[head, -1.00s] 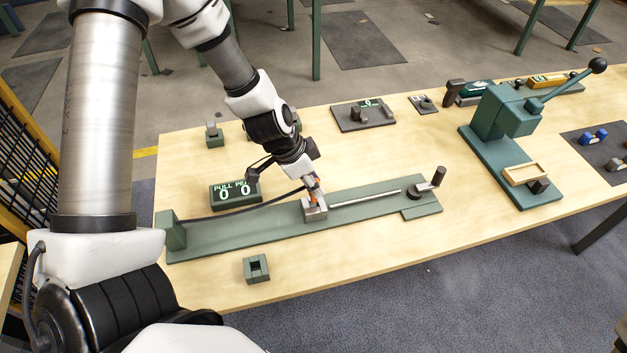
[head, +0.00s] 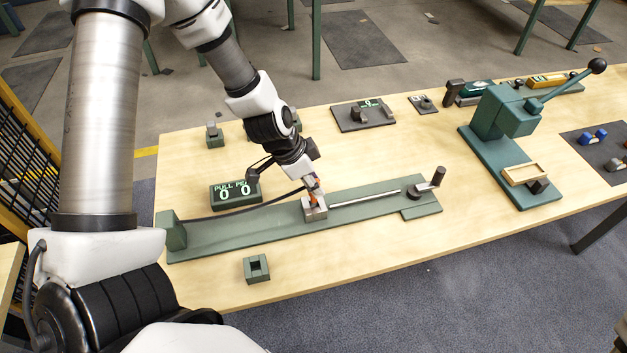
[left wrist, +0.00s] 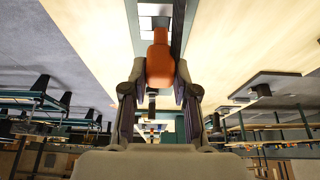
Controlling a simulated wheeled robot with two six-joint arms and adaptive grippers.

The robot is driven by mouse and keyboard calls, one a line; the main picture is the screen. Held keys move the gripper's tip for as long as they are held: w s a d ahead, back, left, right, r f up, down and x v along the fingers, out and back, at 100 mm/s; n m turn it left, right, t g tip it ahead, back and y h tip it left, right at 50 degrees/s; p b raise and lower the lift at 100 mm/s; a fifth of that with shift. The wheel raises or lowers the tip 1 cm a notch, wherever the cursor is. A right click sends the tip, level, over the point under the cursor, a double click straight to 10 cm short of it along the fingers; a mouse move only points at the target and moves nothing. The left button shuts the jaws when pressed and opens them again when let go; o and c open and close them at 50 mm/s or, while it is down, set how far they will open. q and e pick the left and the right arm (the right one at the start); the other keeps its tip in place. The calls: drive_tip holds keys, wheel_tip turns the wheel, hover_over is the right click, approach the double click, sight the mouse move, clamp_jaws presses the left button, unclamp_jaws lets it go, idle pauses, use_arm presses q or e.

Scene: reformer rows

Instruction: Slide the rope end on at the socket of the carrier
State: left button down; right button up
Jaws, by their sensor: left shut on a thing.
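The carrier (head: 315,213) is a grey metal block on the long green bed (head: 240,232). My left gripper (head: 311,181) is directly above it, fingers pointing down. It is shut on the orange rope end (head: 313,198), which also shows between the fingers in the left wrist view (left wrist: 160,62). The rope end's lower part is at the top of the carrier; I cannot tell how far it is in the socket. The dark rope (head: 245,209) runs from the green end post (head: 172,231) to the gripper. My right gripper is not in view.
A display reading 0 and 0 (head: 235,195) stands behind the bed. A rod (head: 365,198) leads right to a crank (head: 432,180). A small green socket block (head: 257,268) sits in front. A green lever press (head: 508,130) stands at right. The front tabletop is mostly clear.

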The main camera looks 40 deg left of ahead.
use_arm(q)
drive_tip(key=shift+f+b, duration=1.95)
drive_tip(key=shift+f, duration=0.1)
drive_tip(key=c, duration=0.8)
unclamp_jaws()
